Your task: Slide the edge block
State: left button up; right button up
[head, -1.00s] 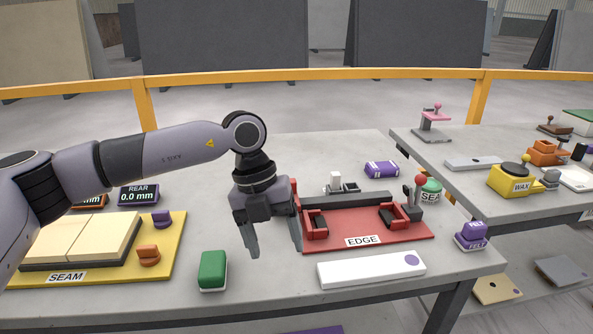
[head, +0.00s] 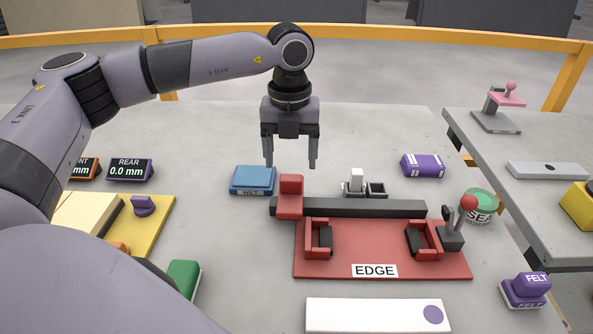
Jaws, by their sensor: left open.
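A red block (head: 290,198) sits at the left end of a dark rail (head: 365,208) along the back of the red EDGE fixture (head: 340,262). The fixture also has two red brackets with dark pads and a red-knobbed lever (head: 468,204) at its right end. My left gripper (head: 291,165) is open and empty, pointing down. In the picture its fingertips are just above the red block; I cannot tell the exact gap or depth. My right gripper is not in view.
A blue box (head: 253,180) lies left of the red block. A small white-and-black piece (head: 356,183) stands behind the rail. A white slab (head: 375,316) lies in front. A purple pack (head: 423,166), green tin (head: 479,207) and FELT block (head: 526,290) are to the right.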

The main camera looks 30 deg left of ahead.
aim_at(291, 177)
pick_arm(q)
notch_tip(291, 177, down, 6)
jog(key=shift+r, duration=0.15)
grip_shut()
jog(key=w+d, duration=0.1)
jog(key=d, duration=0.1)
jog(key=w+d, duration=0.2)
jog(key=d, duration=0.1)
jog(key=w+d, duration=0.2)
jog(key=d, duration=0.1)
jog(key=shift+b, duration=0.4)
jog(key=shift+d+r, duration=0.1)
grip_release()
notch_tip(291, 177, up, 7)
jog(key=shift+b, duration=0.35)
